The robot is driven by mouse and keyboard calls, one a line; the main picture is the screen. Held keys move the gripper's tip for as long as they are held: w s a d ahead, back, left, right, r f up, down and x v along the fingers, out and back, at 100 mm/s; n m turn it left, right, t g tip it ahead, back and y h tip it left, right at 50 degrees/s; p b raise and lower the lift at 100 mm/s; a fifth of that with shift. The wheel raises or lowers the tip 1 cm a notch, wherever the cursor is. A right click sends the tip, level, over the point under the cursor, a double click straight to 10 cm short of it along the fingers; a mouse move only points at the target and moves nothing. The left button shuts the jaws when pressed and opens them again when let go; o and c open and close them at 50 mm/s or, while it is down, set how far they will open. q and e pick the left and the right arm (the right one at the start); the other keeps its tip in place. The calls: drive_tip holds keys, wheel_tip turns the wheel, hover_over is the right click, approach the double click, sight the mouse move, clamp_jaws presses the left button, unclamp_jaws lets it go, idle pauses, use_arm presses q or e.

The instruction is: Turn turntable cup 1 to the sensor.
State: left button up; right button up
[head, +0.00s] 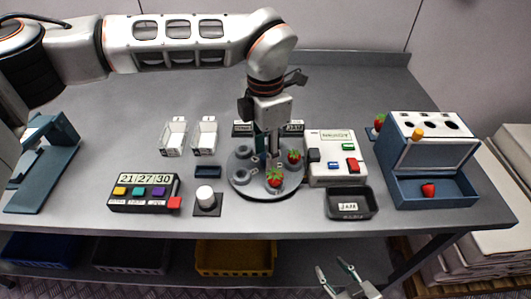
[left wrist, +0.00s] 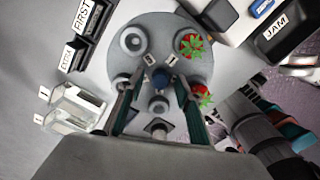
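The round grey turntable (head: 250,190) carries several cups; the left wrist view shows its plate (left wrist: 150,22) too. One strawberry (left wrist: 191,44) sits in the cup on the right in the head view, another (left wrist: 204,97) in the near cup. An empty cup (left wrist: 133,40) and others show beside the fingers. My left gripper (left wrist: 159,76) is over the turntable centre, fingers apart on either side of a dark blue knob (left wrist: 161,79); contact cannot be told. My right gripper (head: 335,273) is open and empty. I cannot tell which thing is the sensor.
A white panel box (head: 325,175) and the JAM tray (head: 350,215) stand right of the turntable. A blue-white berry box (head: 435,185) is further right. A clock box (head: 145,205), a white cylinder (head: 206,196) and two clear punnets (head: 174,138) stand left.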

use_arm(q)
wheel_tip(320, 180, up, 11)
idle(0.3)
drive_tip(key=shift+r, duration=0.1)
wheel_tip(320, 180, up, 11)
drive_tip(key=p, duration=0.9)
idle(0.7)
